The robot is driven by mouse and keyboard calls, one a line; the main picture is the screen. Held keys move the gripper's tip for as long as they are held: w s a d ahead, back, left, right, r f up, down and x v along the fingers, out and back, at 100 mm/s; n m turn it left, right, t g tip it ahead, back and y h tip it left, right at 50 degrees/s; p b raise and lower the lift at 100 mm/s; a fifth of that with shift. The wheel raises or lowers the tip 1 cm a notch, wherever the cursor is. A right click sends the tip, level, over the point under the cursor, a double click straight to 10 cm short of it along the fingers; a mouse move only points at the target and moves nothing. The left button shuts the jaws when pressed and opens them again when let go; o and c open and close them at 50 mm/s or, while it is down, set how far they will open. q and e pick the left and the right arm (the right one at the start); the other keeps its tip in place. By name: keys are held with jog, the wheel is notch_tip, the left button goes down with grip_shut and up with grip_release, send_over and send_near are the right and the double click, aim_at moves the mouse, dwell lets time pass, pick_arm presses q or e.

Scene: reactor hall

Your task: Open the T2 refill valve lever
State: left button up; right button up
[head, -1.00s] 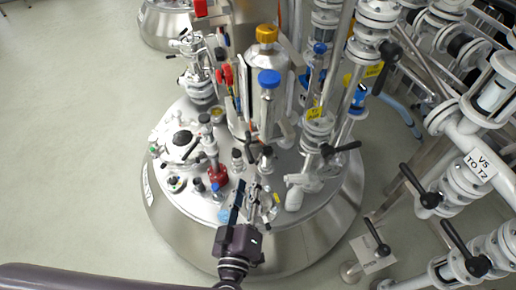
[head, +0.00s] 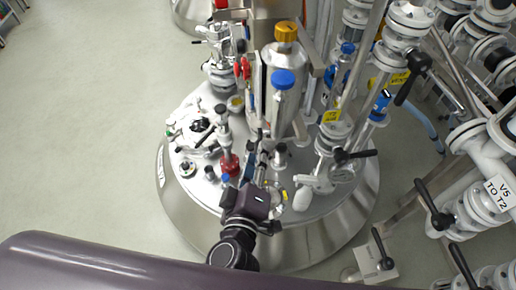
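Several black valve levers show in the head view, and I cannot tell for sure which is the T2 refill lever. One black lever (head: 355,155) sticks out to the right from a pipe valve above the steel vessel (head: 300,240). My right gripper is not in view.
Pipes crowd the right side. The floor (head: 80,130) at left is clear.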

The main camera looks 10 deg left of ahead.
pick_arm(q)
jog(key=shift+x, duration=1.05)
jog(key=shift+d, duration=0.1)
jog(key=shift+s, duration=0.1)
jog(key=shift+c, duration=0.5)
grip_shut()
jog(key=shift+f, duration=0.1)
